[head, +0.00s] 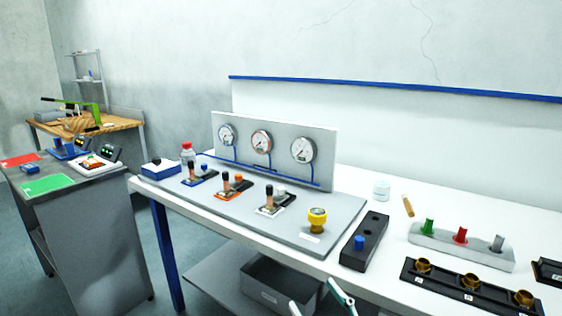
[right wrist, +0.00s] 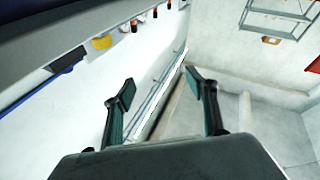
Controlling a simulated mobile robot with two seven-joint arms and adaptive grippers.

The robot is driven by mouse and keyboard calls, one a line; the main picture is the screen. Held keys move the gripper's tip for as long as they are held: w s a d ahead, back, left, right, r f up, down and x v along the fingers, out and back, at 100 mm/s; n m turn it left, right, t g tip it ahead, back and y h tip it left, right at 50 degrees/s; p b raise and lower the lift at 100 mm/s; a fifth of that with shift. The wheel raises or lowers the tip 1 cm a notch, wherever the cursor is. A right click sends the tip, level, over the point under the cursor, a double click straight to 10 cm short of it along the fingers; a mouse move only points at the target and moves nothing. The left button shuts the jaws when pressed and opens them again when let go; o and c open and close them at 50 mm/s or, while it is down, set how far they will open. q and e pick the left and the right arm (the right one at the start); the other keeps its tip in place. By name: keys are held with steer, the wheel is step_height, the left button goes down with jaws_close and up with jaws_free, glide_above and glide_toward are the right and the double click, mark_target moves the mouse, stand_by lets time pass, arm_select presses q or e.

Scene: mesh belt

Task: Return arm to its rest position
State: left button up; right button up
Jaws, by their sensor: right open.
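My right gripper (head: 322,300) shows at the bottom edge of the head view, below the front edge of the white table (head: 345,270). In the right wrist view its two fingers (right wrist: 158,92) are spread wide apart with nothing between them. The gripper is open, empty and apart from the objects on the table. Most of the right arm is hidden below the frame. My left gripper is not in view.
A gauge panel (head: 325,150) stands on a grey board with levers and a yellow knob (head: 317,218). To the right are a black block (head: 375,225), a grey peg holder (head: 460,255) and a black tray (head: 440,281). A grey bin (head: 282,270) stands on the lower shelf.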

steer(key=s+d+f+m+g+h, duration=0.1)
steer(key=s+d+f+g+h, duration=0.1)
steer(key=s+f, duration=0.4)
steer(key=s+d+f+m+g+h, duration=0.1)
steer(key=s+d+f+g+h, duration=0.2)
steer(key=f, duration=1.2)
steer(key=s+d+f+m+g+h, duration=0.2)
steer(key=s+d+f+g+h, duration=0.1)
steer(key=s+d+f, duration=0.4)
step_height(320, 180, down, 4)
steer(key=s+p, duration=0.1)
steer(key=s, duration=0.2)
steer(key=shift+d+r+h, duration=0.15)
steer(key=shift+d+h, duration=0.15)
steer(key=shift+d, duration=0.1)
steer(key=shift+w, duration=0.1)
